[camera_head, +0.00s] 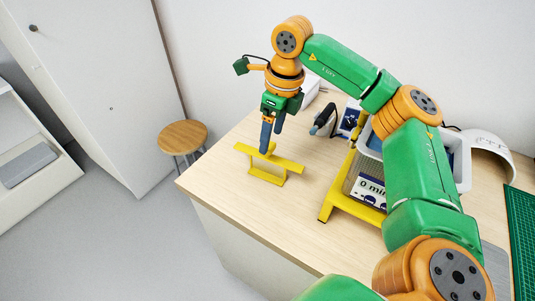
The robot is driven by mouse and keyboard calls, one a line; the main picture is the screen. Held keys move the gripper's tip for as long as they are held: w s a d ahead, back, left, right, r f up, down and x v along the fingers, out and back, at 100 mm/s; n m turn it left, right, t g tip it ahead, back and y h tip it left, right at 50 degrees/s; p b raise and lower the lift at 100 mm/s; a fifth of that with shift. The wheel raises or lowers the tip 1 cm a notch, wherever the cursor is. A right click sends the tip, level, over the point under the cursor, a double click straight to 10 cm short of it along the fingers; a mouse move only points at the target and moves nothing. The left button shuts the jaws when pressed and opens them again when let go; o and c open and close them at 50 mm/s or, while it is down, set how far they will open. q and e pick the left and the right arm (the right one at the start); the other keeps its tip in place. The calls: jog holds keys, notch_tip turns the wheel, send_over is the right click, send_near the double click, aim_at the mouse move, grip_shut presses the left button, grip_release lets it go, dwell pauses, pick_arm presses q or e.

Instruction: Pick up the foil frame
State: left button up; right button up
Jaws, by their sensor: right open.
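A yellow frame (288,166), which looks like the foil frame, stands on the left part of the wooden bench. It has a long flat top bar and a rectangular open leg section beneath. My right gripper (271,140) points down at it from above, its dark blue fingers apart. One fingertip overlaps the top of the frame in the picture; I cannot tell whether it touches. Nothing shows held between the fingers. My left gripper is not in view.
On the bench (245,205), a larger yellow stand (326,207) with a "0 min" label (371,188) is right of the frame, partly behind my right arm. A green cutting mat (521,230) lies far right. A round stool (183,136) stands beyond the left edge. The bench's front left is clear.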

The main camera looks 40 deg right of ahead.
jog(key=f, duration=0.2)
jog(key=f+p, duration=0.1)
jog(key=shift+w+a+f, duration=0.25)
jog(key=shift+a+f, duration=0.15)
jog(key=shift+w+f, duration=0.15)
grip_shut()
notch_tip(320, 180, up, 10)
jog(key=shift+r+b, duration=0.1)
jog(key=shift+b, duration=0.35)
